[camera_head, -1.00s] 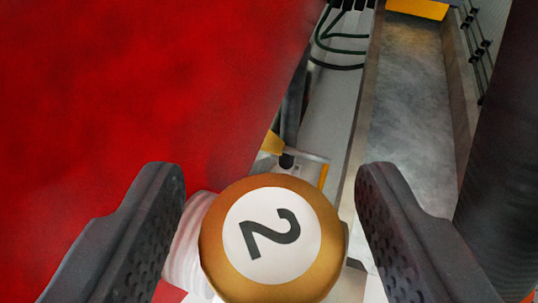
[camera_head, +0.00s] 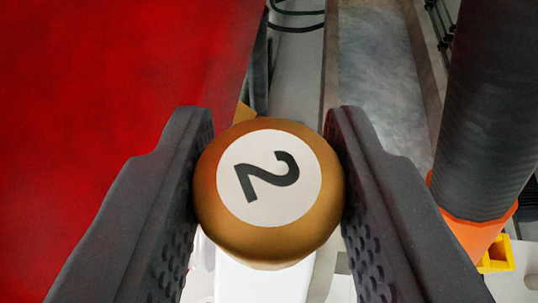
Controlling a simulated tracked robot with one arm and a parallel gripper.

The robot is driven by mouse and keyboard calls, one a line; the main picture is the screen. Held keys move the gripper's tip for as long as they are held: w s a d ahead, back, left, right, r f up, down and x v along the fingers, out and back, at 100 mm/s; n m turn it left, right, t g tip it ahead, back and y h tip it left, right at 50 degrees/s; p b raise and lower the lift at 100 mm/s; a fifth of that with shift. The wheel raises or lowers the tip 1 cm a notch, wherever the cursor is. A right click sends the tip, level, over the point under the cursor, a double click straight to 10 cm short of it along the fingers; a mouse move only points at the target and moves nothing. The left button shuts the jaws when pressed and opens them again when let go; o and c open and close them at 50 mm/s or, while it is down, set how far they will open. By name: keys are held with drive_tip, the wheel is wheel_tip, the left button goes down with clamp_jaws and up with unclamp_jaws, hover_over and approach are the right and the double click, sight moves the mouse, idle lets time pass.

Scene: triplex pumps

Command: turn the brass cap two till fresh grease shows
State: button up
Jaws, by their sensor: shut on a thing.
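The brass cap two (camera_head: 215,222) sits between my fingers in the camera_head view, with a white disc and a dark figure 2 on its face. The figure is tilted. My gripper (camera_head: 268,160) is shut on the cap, one dark ridged finger against each side. A white part shows below the cap. No grease can be seen; the cap's underside is hidden.
A large red surface (camera_head: 90,90) fills the left, close to the left finger. A dark ribbed column (camera_head: 490,110) with an orange collar (camera_head: 470,235) stands at the right. A yellow part (camera_head: 497,255) is at the lower right. Grey floor (camera_head: 380,80) shows beyond.

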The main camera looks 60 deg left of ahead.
drive_tip(key=shift+s+m+t+h, duration=0.1)
drive_tip(key=shift+m+t+h, duration=0.5)
drive_tip(key=shift+m+t, duration=0.1)
drive_tip(key=shift+m+t+h, duration=0.4)
drive_tip(key=shift+m, duration=0.2)
drive_tip(key=o, duration=1)
drive_tip(key=shift+c, duration=0.2)
drive_tip(key=shift+d, duration=0.1)
drive_tip(key=b+v, duration=0.1)
drive_tip(key=v, duration=1.2)
drive_tip(key=shift+s+d, duration=0.25)
